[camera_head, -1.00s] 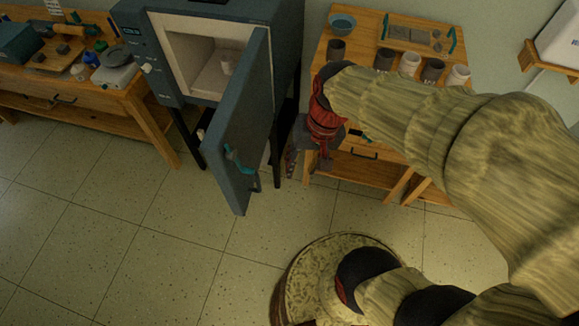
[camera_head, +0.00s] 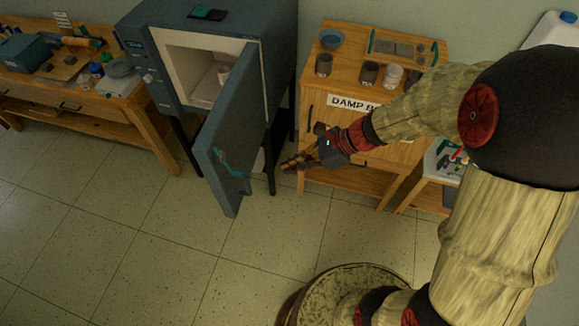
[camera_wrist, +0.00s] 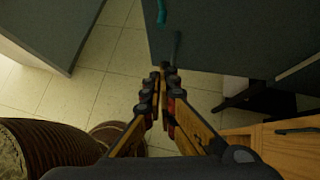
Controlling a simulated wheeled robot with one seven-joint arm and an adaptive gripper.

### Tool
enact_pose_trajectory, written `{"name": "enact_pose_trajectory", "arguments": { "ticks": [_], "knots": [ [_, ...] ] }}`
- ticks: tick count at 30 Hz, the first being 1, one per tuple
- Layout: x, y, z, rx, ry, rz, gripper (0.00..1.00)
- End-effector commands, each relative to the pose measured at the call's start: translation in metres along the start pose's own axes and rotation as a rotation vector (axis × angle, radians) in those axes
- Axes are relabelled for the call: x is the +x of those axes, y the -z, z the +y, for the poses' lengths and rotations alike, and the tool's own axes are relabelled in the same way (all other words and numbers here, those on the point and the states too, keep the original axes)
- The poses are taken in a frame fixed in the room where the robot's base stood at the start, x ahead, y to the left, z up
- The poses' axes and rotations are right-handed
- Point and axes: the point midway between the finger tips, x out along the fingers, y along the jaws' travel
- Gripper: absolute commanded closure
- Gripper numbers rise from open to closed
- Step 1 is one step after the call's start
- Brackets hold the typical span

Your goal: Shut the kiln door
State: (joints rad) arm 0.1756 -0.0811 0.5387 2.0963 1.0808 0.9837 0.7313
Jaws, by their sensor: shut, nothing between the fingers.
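The kiln (camera_head: 150,65) is a blue-grey box on dark legs in the head view. Its pale chamber shows, with a light cup (camera_head: 224,73) inside. The kiln door (camera_head: 232,130) stands wide open, swung out from the chamber's right side, with a teal handle (camera_head: 226,166) on it. My gripper (camera_head: 286,165) is shut and empty, to the right of the door and apart from it in the head view. In the wrist view the shut fingertips (camera_wrist: 163,78) lie just below a blue-grey panel with a teal handle (camera_wrist: 161,12), apparently the door; contact cannot be told.
A wooden cabinet (camera_head: 310,187) with pots on top and a "DAMP" sign stands right of the kiln, close behind my gripper. A wooden workbench (camera_head: 140,110) with tools is on the left. The tiled floor left of the door is clear.

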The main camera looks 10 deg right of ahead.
Motion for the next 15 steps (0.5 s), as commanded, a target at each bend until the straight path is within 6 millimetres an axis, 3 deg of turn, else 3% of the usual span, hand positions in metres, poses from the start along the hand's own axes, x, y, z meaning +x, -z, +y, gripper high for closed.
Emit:
{"name": "enact_pose_trajectory", "arguments": {
  "ticks": [11, 15],
  "knots": [
    [0.077, 0.002, 0.002, -0.004, -0.005, 0.001, 1.0],
    [0.089, -0.015, 0.001, -0.006, -0.003, 0.001, 1.0]
  ]
}}
